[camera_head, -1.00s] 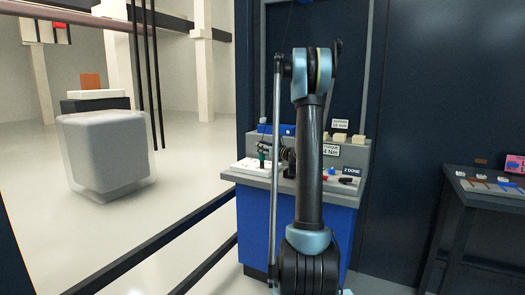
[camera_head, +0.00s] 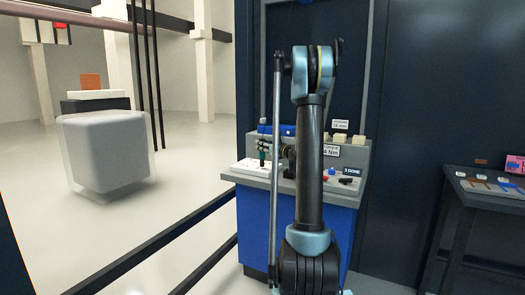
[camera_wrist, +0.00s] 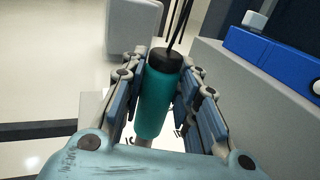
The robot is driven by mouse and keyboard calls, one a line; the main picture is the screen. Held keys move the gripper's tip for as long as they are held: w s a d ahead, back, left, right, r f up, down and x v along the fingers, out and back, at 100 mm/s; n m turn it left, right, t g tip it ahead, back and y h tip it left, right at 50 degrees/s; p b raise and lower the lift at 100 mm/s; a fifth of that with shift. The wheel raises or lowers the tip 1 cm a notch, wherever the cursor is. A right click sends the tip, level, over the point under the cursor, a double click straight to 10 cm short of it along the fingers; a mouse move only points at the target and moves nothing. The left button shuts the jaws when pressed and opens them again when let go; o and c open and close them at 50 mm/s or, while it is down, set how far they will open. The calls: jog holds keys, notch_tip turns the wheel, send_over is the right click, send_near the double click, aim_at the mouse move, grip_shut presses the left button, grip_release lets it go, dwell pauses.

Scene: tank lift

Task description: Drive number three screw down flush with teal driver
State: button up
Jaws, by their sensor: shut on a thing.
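The teal driver (camera_wrist: 157,98) has a teal handle and a black end. My gripper (camera_wrist: 172,100) is shut around its handle, with a finger on each side. In the head view the driver (camera_head: 262,157) stands about upright over the white plate (camera_head: 246,167) on the bench's left part, and my gripper (camera_head: 264,146) is small behind my arm. The driver's tip and the number three screw cannot be made out, so I cannot tell whether they touch or how high the screw stands.
The blue-fronted bench (camera_head: 255,215) has a raised back ledge with a blue block (camera_head: 285,129) and small signs. A "DONE" label (camera_head: 351,171) is at its right. A side table (camera_head: 495,187) holds small items. A pale rounded block (camera_head: 105,150) stands on the floor at left.

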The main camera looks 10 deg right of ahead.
jog(key=shift+r, duration=2.35)
